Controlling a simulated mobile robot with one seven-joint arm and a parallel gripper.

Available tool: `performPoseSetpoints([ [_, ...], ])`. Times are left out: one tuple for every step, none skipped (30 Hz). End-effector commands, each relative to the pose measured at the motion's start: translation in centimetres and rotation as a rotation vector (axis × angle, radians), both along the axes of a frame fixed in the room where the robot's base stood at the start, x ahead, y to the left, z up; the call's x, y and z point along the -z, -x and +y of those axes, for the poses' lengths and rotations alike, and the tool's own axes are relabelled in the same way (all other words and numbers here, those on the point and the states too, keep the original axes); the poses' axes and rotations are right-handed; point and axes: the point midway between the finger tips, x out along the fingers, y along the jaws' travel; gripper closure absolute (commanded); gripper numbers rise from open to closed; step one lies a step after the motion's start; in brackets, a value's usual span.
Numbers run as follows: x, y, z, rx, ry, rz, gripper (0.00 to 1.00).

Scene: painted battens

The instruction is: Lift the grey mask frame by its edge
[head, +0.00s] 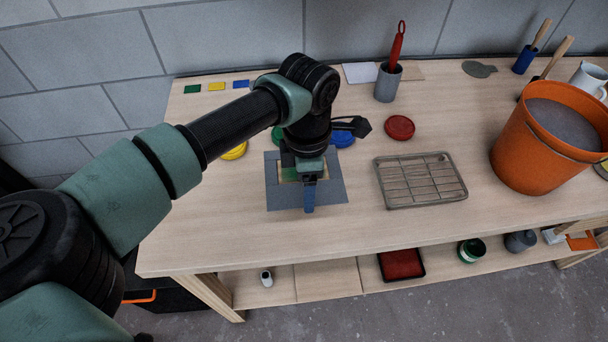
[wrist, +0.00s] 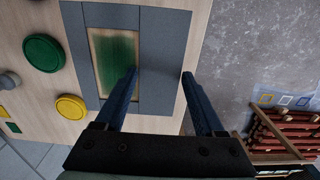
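The grey mask frame (head: 333,188) lies flat on the workbench, near its front edge. The wrist view shows its broad grey strip (wrist: 165,45) beside a window with a green-painted panel (wrist: 115,60) inside. My gripper (head: 309,206) is over the front part of the frame, pointing down. In the wrist view my gripper (wrist: 160,74) is open and empty between its two blue fingers. One fingertip is over the window's edge, the other near the strip's outer edge. I cannot tell whether the fingers touch the frame. My arm hides part of it in the head view.
A wire rack (head: 420,180) lies right of the frame, with an orange bucket (head: 545,140) beyond it. A red lid (head: 399,127) and a grey cup (head: 388,82) stand behind. Green (wrist: 43,53) and yellow (wrist: 71,107) lids are close by. The bench front is clear.

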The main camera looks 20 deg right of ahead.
Motion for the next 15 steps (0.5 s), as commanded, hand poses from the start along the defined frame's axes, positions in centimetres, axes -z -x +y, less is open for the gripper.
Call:
performPoseSetpoints([
  [-0.03,0.00,0.00,0.000,0.000,0.000,0.40],
  [-0.03,0.00,0.00,0.000,0.000,0.000,0.45],
  [-0.03,0.00,0.00,0.000,0.000,0.000,0.52],
  [-0.03,0.00,0.00,0.000,0.000,0.000,0.58],
  [-0.04,0.00,-0.01,0.000,0.000,0.000,0.63],
  [-0.04,0.00,0.00,0.000,0.000,0.000,0.70],
  [-0.04,0.00,0.00,0.000,0.000,0.000,0.76],
  [-0.04,-0.01,0.00,0.000,0.000,0.000,0.81],
  [-0.05,-0.01,-0.01,0.000,0.000,0.000,0.86],
  [-0.06,-0.01,0.00,0.000,0.000,0.000,0.86],
  [-0.06,-0.01,0.00,0.000,0.000,0.000,0.86],
  [-0.06,-0.01,-0.01,0.000,0.000,0.000,0.86],
  [-0.06,-0.01,-0.01,0.000,0.000,0.000,0.86],
  [-0.06,-0.01,-0.01,0.000,0.000,0.000,0.86],
  [-0.11,-0.02,-0.01,0.000,0.000,-0.001,0.86],
])
